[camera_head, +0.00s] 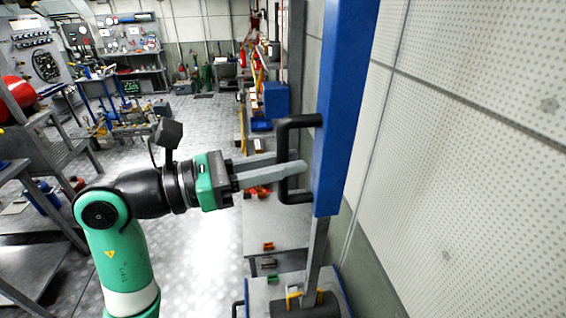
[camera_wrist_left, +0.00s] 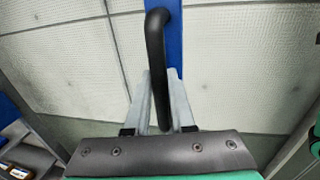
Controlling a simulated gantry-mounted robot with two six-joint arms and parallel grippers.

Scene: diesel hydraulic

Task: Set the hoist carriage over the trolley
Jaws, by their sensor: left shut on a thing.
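A tall blue hoist column (camera_head: 345,100) stands upright at the right of the head view, with a black U-shaped handle (camera_head: 301,121) on its left side. My left gripper (camera_head: 290,164) is shut on the handle's upright bar. In the left wrist view the black handle (camera_wrist_left: 155,60) runs down between the two grey fingers, with the blue column (camera_wrist_left: 175,45) behind it. A grey rod (camera_head: 316,245) extends below the column to a dark cylinder (camera_head: 310,306) at the bottom edge. A grey platform with blue edges (camera_head: 259,292), perhaps the trolley, lies around it, partly cut off. My right gripper is not in view.
A pale panelled wall (camera_head: 480,130) stands close on the right. A long grey bench (camera_head: 270,222) with small coloured parts runs behind my gripper. Grey shelving with a red tank (camera_head: 18,92) is at left. The floor (camera_head: 200,245) between is clear.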

